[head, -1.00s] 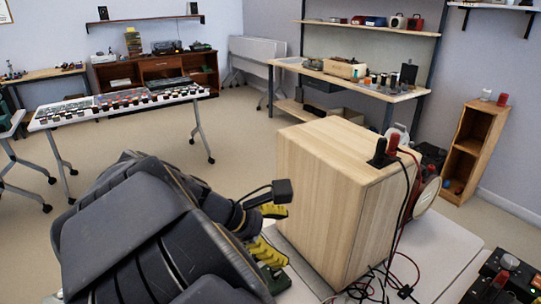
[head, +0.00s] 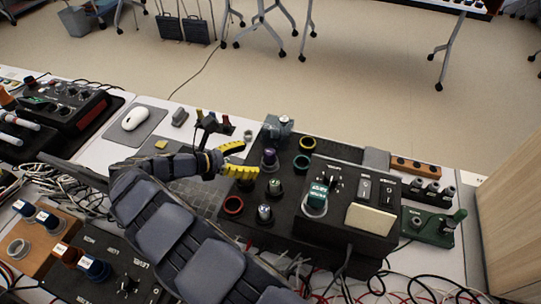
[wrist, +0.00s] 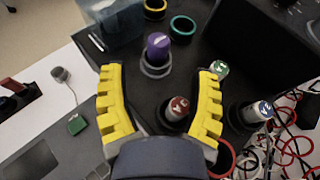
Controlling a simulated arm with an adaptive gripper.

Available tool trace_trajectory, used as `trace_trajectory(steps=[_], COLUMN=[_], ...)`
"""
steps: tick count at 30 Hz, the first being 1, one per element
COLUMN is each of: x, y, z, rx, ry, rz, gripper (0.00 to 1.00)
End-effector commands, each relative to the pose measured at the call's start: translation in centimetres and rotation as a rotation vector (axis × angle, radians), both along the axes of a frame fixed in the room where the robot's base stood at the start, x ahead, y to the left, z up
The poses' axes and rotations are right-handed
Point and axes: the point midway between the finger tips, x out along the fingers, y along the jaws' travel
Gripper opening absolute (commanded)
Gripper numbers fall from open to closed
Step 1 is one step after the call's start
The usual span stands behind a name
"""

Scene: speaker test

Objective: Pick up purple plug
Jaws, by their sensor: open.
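The purple plug (wrist: 158,47) stands upright in a grey ring socket on a dark panel. In the wrist view it lies beyond and between my fingertips. It also shows in the head view (head: 269,158), just right of the fingers. My gripper (head: 241,160) has yellow ridged fingers. It is open and empty, with its fingers wide apart in the wrist view (wrist: 161,75). A red-topped plug (wrist: 177,107) is nearer, between the fingers towards the right one.
A green-topped plug (wrist: 220,68) is by the right fingertip, and a blue-topped plug (wrist: 257,112) stands further right. Empty yellow (head: 306,143), green (head: 301,162) and red (head: 233,206) rings sit on the panel. A raised black box (head: 345,215) stands to the right.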

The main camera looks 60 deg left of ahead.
Motion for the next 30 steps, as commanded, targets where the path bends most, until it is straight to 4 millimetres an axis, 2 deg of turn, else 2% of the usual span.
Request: trace_trajectory(steps=[12,21,22,23,24,26,30], x=[5.2,5.8,5.8,5.8,5.8,5.8,5.8], y=[0.3,0.3,0.3,0.3,0.3,0.3,0.3], z=[-1.9,-2.1,-2.1,-2.1,-2.1,-2.1,-2.1], rx=[0.001,0.001,0.002,0.002,0.001,0.001,0.001], ry=[0.003,0.002,0.002,0.002,0.002,0.002,0.002], rz=[-0.003,-0.002,-0.002,-0.002,-0.002,-0.002,-0.002], gripper=[0.61,0.61,0.57,0.45,0.28,0.02,0.00])
